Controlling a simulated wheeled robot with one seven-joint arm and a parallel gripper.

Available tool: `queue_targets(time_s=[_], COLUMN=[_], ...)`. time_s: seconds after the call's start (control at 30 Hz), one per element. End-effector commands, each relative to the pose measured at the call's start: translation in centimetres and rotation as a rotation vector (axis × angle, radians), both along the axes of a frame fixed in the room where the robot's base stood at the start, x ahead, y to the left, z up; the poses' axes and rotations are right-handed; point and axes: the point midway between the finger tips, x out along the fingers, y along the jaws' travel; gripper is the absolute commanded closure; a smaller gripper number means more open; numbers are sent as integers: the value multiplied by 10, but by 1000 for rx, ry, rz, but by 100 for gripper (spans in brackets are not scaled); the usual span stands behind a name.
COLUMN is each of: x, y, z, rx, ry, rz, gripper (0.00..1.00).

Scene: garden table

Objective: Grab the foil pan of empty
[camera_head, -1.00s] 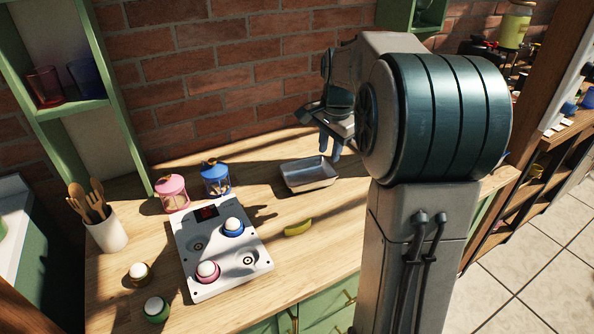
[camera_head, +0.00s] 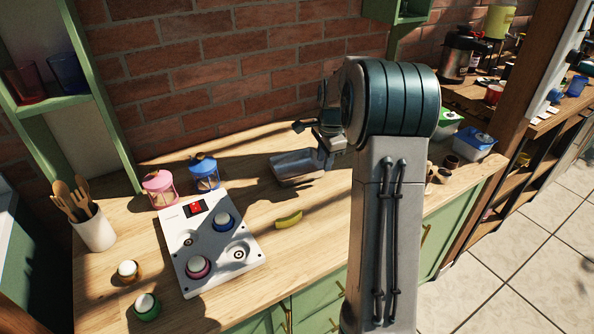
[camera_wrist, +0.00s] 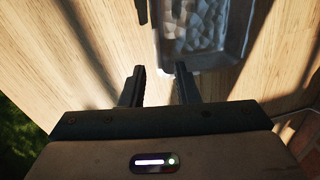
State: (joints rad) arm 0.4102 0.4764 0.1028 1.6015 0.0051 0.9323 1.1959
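The foil pan (camera_head: 296,166) is a silver rectangular tray on the wooden counter near the brick wall. In the wrist view the pan (camera_wrist: 204,62) lies beyond my fingertips, with a crinkled, shiny inside and no contents that I can make out. My gripper (camera_head: 325,158) is at the pan's right end, low over the counter. In the wrist view my gripper (camera_wrist: 158,72) has its two fingers apart with nothing between them. The right finger is close to the pan's near rim; I cannot tell whether it touches. My arm hides part of the counter to the right.
A yellow banana-like item (camera_head: 288,219) lies in front of the pan. A white panel (camera_head: 212,245) with round pieces is to its left, with pink (camera_head: 160,188) and blue (camera_head: 204,173) lanterns behind it.

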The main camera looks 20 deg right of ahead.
Motion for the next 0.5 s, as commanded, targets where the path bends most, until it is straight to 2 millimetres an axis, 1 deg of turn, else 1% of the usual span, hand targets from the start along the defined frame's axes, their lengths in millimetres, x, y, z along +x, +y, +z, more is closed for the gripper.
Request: queue_targets(time_s=[0.23, 0.33, 0.5], x=[6, 8, 8], y=[3, 3, 3], z=[-37, -44, -47], rx=[2, 1, 1], ry=[4, 1, -1], rz=[1, 1, 1], gripper=[72, 72, 72])
